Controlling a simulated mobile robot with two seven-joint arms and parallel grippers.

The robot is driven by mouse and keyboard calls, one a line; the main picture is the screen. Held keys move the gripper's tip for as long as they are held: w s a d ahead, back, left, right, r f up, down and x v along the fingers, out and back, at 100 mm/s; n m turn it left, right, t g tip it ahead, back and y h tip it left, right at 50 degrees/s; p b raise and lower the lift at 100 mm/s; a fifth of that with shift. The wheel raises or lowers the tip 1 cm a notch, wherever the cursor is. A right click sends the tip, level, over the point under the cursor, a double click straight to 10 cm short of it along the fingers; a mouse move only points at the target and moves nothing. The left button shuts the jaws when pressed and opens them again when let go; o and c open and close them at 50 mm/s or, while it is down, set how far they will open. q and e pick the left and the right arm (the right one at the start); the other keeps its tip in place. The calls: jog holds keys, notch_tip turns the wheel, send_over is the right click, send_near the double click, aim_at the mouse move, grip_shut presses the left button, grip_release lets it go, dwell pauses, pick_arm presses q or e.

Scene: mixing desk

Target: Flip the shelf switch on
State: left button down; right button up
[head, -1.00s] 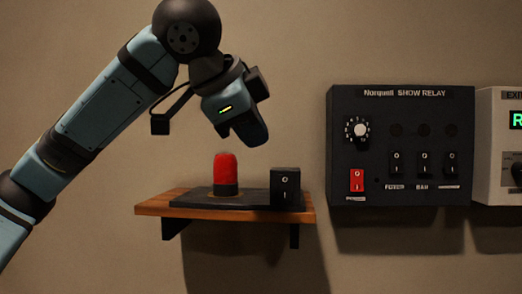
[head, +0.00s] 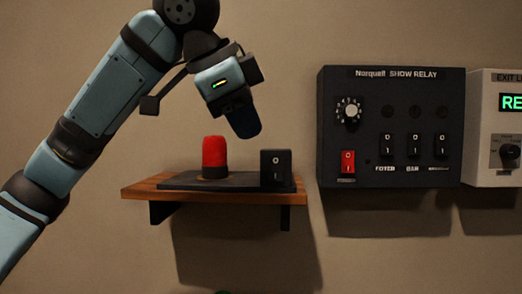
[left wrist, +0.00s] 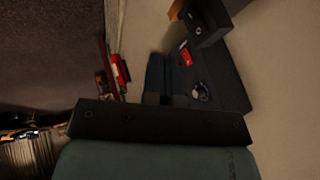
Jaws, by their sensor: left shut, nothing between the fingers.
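The shelf switch is a black rocker in a small black box (head: 276,168) at the right end of the wooden shelf (head: 140,191). My right gripper is not in view.
A red lamp (head: 214,157) stands left of the switch on the same dark base. The show relay panel (head: 365,105) hangs to the right, with a red switch (head: 348,162) and knob (head: 348,110). A pale exit panel (head: 485,158) is beside it. Bare wall surrounds the shelf.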

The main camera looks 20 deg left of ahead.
aim_at(271, 170)
pick_arm(q)
jog(key=w+f+p, duration=0.1)
jog(key=w+f, duration=0.1)
jog(key=w, duration=0.1)
jog(key=w+f+p, duration=0.1)
jog(key=w+f, duration=0.2)
jog(key=w+f+p, duration=0.1)
jog(key=w+f, duration=0.1)
jog(key=f, duration=0.1)
jog(key=shift+w+d+f, duration=0.15)
jog(key=shift+w+d, duration=0.25)
jog(key=shift+w+a+f, duration=0.1)
jog(key=shift+w, duration=0.15)
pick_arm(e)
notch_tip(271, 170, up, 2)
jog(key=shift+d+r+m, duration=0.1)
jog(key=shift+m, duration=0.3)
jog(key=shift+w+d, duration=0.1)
